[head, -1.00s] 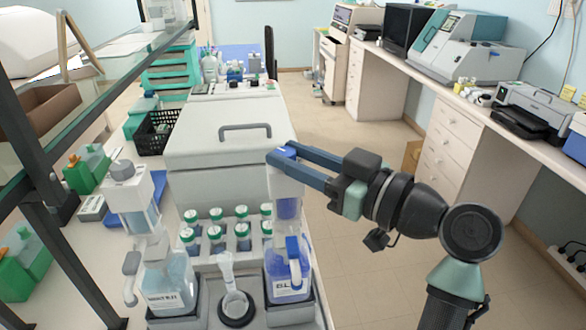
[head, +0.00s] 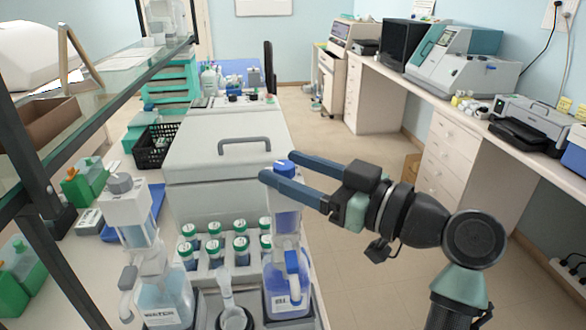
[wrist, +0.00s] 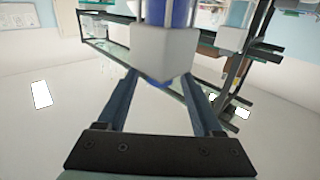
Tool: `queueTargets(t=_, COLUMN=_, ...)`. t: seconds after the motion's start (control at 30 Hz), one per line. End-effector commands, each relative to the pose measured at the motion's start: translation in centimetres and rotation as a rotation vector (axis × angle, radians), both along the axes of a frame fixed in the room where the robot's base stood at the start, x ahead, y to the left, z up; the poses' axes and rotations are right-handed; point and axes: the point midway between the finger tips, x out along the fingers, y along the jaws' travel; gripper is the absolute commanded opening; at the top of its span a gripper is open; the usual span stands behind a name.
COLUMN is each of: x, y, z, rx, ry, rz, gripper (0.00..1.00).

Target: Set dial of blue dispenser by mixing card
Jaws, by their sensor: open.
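The blue dispenser (head: 288,285) is a bottle of blue liquid at the front of the bench, with a clear blue-filled column and a blue dial (head: 285,166) on top. My gripper (head: 277,167) is open at the top of the column, with one finger on each side of the dial. In the wrist view, the dispenser's white head (wrist: 165,50) stands between the spread fingers, and a little of the blue dial shows below it. Contact between fingers and dial cannot be told. The dial's setting is not readable. I cannot make out a mixing card.
A WATER dispenser (head: 165,300) with a grey dial stands at the left. Several green-capped bottles (head: 240,242) sit in a rack behind. A large grey lidded machine (head: 225,155) is beyond.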

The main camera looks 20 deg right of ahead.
Motion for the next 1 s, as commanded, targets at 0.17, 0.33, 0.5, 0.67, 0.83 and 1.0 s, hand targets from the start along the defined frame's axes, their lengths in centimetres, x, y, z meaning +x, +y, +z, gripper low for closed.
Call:
queueTargets(t=0.17, x=-0.5, y=-0.4, z=-0.1, rx=-0.001, ry=0.000, rz=-0.002, gripper=0.68)
queueTargets(t=0.33, x=-2.9, y=-1.8, z=-0.2, rx=0.000, ry=-0.001, rz=-0.006, gripper=0.68)
queueTargets(t=0.5, x=-6.3, y=-3.7, z=-0.2, rx=-0.001, ry=-0.003, rz=-0.006, gripper=0.68)
queueTargets(t=0.67, x=-9.1, y=-5.1, z=-0.2, rx=0.000, ry=-0.001, rz=-0.005, gripper=0.68)
queueTargets(t=0.83, x=-10.8, y=-6.1, z=-0.1, rx=0.000, ry=-0.001, rz=-0.002, gripper=0.68)
queueTargets(t=1.0, x=-11.4, y=-6.3, z=0.0, rx=0.000, ry=0.000, rz=0.000, gripper=0.68)
